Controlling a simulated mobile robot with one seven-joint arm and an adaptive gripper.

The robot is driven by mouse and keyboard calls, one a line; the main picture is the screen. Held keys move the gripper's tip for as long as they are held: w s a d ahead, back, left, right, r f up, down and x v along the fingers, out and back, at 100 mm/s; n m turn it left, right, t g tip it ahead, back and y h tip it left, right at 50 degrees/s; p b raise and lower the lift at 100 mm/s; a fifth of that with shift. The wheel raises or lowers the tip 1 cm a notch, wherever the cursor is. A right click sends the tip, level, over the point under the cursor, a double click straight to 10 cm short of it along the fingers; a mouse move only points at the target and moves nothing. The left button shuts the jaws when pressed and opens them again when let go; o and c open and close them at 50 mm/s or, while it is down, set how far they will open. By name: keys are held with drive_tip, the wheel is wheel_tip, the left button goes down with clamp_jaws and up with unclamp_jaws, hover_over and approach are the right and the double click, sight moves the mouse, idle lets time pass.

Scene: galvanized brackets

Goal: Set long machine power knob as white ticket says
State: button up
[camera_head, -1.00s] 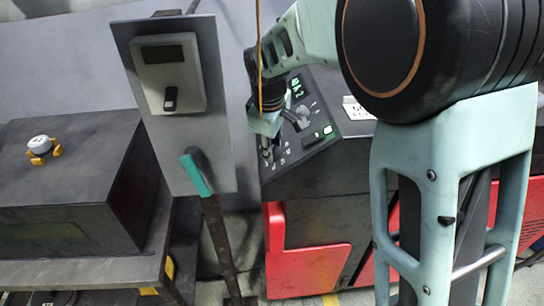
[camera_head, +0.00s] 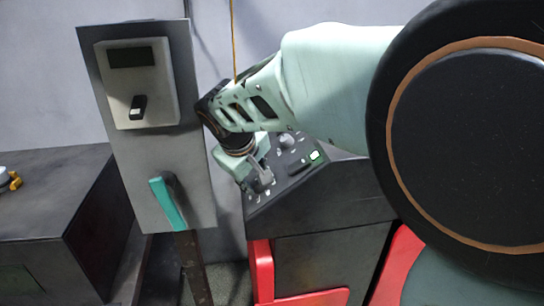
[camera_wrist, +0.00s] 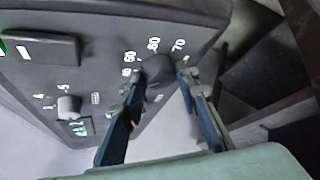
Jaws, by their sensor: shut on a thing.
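The long machine (camera_head: 320,210) has a sloped dark control panel (camera_head: 291,180). In the wrist view, the fingers of my gripper (camera_wrist: 160,86) are shut on a dark round knob (camera_wrist: 158,70) of the panel. Numbers ring this knob; 60 and 70 seem readable, and its exact pointing is unclear. A second knob (camera_wrist: 68,106) with small numbers sits to the left, beside a green display (camera_wrist: 78,128). In the head view, my gripper (camera_head: 262,178) is at the panel's left part. The white ticket is not visible now; my arm covers that area.
A grey upright board (camera_head: 150,150) left of the machine carries a white box with a display (camera_head: 135,75) and a teal-handled lever (camera_head: 168,203). A dark box (camera_head: 60,200) stands at far left. Red panels (camera_head: 262,268) are below the machine.

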sight(255, 183)
drive_tip(key=o, duration=1.2)
drive_tip(key=shift+c, duration=0.2)
drive_tip(key=shift+r, duration=0.1)
wheel_tip(255, 183, up, 10)
drive_tip(key=shift+c, duration=0.2)
